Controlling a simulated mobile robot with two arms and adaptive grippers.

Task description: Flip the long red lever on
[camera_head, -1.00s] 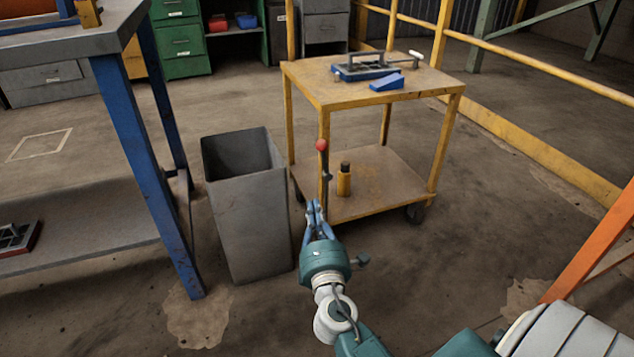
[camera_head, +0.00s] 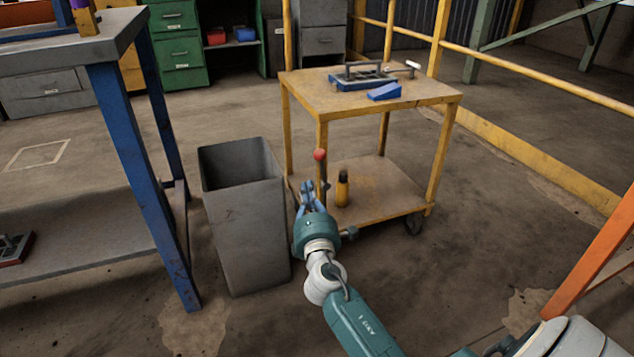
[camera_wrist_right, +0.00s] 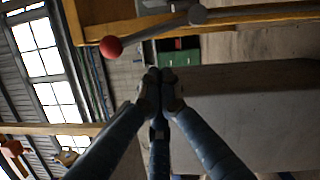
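The lever has a red ball knob (camera_head: 320,155) on a dark rod beside the front-left leg of the yellow trolley. In the right wrist view the red knob (camera_wrist_right: 111,46) is at the upper left, with its grey rod running right to a pivot along the trolley edge. My right gripper (camera_head: 311,186) is just below and left of the knob in the head view, apart from it as far as I can see. In the wrist view its blue fingers (camera_wrist_right: 165,85) meet at the tips with nothing visible between them. My left gripper is not in view.
The yellow trolley (camera_head: 300,82) carries a blue fixture (camera_head: 362,76) and a blue wedge (camera_head: 385,91) on top. A yellow-black cylinder (camera_head: 342,189) stands on its lower shelf. A grey bin (camera_head: 245,225) stands close left of my gripper. A blue-legged workbench (camera_head: 130,155) is further left.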

